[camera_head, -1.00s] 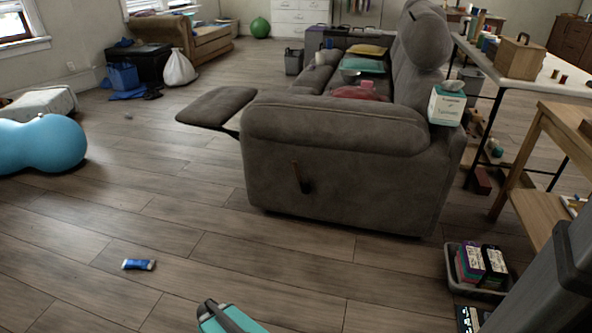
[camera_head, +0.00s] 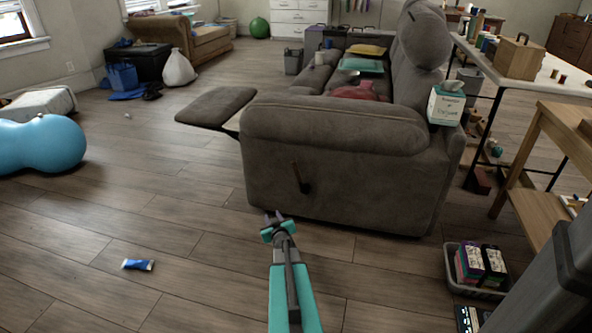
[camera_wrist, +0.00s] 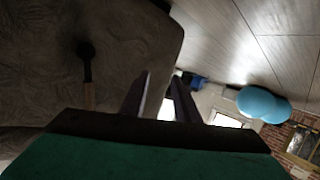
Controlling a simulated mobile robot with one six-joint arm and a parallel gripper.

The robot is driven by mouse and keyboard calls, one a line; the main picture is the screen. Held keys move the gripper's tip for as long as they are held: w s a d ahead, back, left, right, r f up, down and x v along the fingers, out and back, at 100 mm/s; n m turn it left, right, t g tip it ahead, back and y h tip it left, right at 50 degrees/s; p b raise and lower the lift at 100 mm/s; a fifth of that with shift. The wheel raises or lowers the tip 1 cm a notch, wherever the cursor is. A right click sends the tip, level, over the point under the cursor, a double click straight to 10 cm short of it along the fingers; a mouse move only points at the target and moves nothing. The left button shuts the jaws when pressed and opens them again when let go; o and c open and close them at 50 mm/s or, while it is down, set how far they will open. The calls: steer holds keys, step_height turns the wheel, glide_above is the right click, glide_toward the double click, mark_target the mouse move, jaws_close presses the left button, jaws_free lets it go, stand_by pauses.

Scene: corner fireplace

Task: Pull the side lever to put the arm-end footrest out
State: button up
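The grey sofa (camera_head: 350,165) stands with its near arm end facing me. On that side is the lever (camera_head: 300,178), a brown handle on a dark pivot, tilted with its pivot low. In the wrist view the lever (camera_wrist: 88,75) hangs against the grey side, left of my fingers. The arm-end footrest (camera_head: 217,105) sticks out to the left, raised off the floor. My gripper (camera_head: 275,217) is in front of and below the lever, apart from it. In the wrist view my gripper (camera_wrist: 161,90) has two dark fingers apart with nothing between them.
A blue tube (camera_head: 138,264) lies on the floor at left. A blue peanut-shaped ball (camera_head: 45,145) is at far left. A bin of boxes (camera_head: 478,292) and a wooden table (camera_head: 535,210) are at right. A tissue box (camera_head: 445,105) sits on the sofa.

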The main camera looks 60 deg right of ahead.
steer(key=s+d+r+t+h, duration=0.1)
steer(key=s+d+r+t, duration=0.1)
steer(key=s+d+r, duration=0.45)
steer(key=n+t, duration=0.2)
glide_toward(297, 171)
steer(key=v, duration=0.2)
steer(key=shift+a, duration=0.25)
steer(key=shift+b+x, duration=2.3)
steer(key=shift+x, duration=4.6)
steer(key=shift+d, duration=0.1)
